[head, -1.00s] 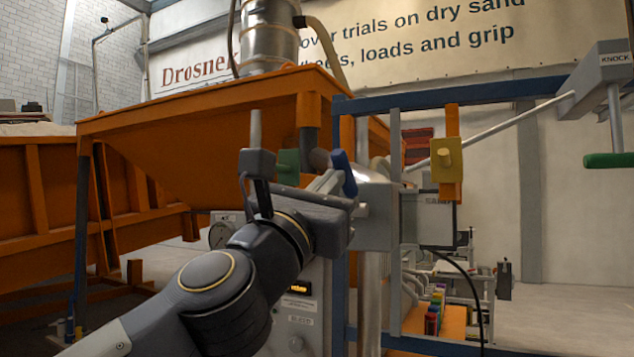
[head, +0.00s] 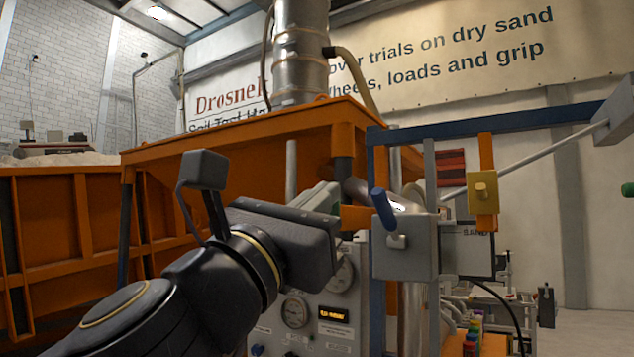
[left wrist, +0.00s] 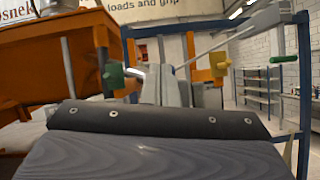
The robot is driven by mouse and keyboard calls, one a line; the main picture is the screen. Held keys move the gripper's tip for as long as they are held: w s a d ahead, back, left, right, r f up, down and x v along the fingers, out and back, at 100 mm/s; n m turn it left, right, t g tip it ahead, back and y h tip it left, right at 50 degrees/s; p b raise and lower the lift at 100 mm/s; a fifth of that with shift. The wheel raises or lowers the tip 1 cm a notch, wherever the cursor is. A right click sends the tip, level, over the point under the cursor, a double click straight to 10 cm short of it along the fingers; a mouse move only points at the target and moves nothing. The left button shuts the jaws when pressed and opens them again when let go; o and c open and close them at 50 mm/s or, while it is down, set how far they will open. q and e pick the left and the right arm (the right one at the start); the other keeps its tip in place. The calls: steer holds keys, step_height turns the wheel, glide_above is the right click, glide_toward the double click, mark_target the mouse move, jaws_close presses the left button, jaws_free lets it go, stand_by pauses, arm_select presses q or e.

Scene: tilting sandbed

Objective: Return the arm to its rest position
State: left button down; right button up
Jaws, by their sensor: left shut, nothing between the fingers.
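My left arm comes in from the lower left in the head view. Its gripper (head: 326,197) is shut and empty, in front of the orange hopper. The pale fingers also show at the middle of the left wrist view (left wrist: 172,88), beyond my dark gripper body. A tilted blue handle (head: 383,208) on a grey box (head: 405,250) stands to the right of the fingertips, apart from them in the head view. My right gripper is in neither view.
The orange hopper (head: 230,150) stands close behind my arm. A panel with gauges (head: 295,312) lies below the gripper. A blue frame (head: 500,124) with a yellow block (head: 483,192) is at right. An orange sandbed wall (head: 60,240) is at left.

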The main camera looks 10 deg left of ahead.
arm_select(q)
steer(key=shift+s, duration=0.1)
stand_by(0.5)
steer(key=a+f+m+g, duration=0.3)
steer(key=f+m+g, duration=0.5)
steer(key=f+m, duration=1.65)
steer(key=s+a+f+m+g+y, duration=0.1)
steer(key=s+a+f+g, duration=0.1)
steer(key=f, duration=0.8)
steer(key=s+a+f+m+g+y, duration=0.1)
steer(key=s+a+f+g+y, duration=0.1)
steer(key=s+f, duration=0.5)
steer(key=s+a+f+m+g+y, duration=0.1)
steer(key=s+a+f+g, duration=0.3)
steer(key=f, duration=1.1)
steer(key=shift+s+f+g+y+b, duration=0.2)
steer(key=shift+s+g+y+b, duration=0.2)
steer(key=shift+y, duration=0.2)
